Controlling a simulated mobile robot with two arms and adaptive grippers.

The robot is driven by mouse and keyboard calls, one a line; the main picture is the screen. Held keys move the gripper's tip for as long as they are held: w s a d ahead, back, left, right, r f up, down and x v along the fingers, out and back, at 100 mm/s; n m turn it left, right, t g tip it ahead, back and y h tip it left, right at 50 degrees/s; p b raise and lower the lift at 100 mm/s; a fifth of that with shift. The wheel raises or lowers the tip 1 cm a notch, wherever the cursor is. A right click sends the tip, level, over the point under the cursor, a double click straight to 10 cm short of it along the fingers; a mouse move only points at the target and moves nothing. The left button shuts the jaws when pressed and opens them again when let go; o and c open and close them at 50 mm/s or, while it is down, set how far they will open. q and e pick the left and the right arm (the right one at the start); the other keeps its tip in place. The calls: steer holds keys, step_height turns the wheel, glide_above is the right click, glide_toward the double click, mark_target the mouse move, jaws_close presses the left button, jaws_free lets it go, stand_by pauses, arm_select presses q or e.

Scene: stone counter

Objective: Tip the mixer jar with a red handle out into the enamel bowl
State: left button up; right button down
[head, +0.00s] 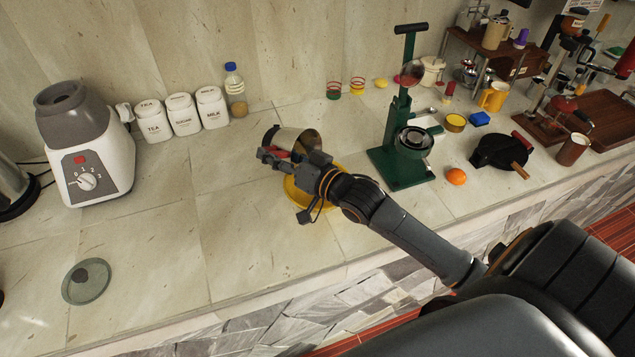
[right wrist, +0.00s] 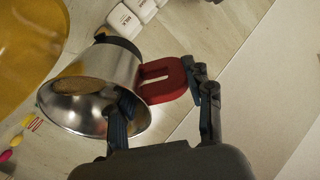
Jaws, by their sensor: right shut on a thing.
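The mixer jar, a shiny metal cup with a dark base and a red handle, is held tilted on its side above the counter in the head view (head: 299,140). In the right wrist view the jar (right wrist: 109,78) shows its open mouth toward the lower left, with something tan inside. My right gripper (head: 280,160) is shut on the red handle (right wrist: 162,82); its fingers (right wrist: 165,112) show on both sides. The yellow enamel bowl (head: 296,197) is below the jar and gripper, partly hidden by them. It also shows in the right wrist view (right wrist: 28,45). My left gripper is not in view.
The mixer base (head: 88,150) stands left, with a round lid (head: 86,281) in front. White canisters (head: 184,114) and a bottle (head: 235,92) stand behind. A green press (head: 402,140) and an orange (head: 456,176) are to the right. The counter left of the bowl is clear.

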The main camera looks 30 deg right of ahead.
steer(key=shift+s+r, duration=0.1)
steer(key=shift+s+d+r+t+b, duration=0.15)
steer(key=shift+s+t+b, duration=0.25)
steer(key=shift+s, duration=0.05)
steer(key=shift+b, duration=0.3)
steer(key=shift+s+d+r+t+b, duration=0.1)
steer(key=shift+s+t+b, duration=0.15)
steer(key=shift+t+b, duration=0.1)
steer(key=shift+y, duration=0.3)
steer(key=shift+b, duration=0.3)
steer(key=shift+s+t, duration=0.1)
steer(key=shift+t, duration=0.15)
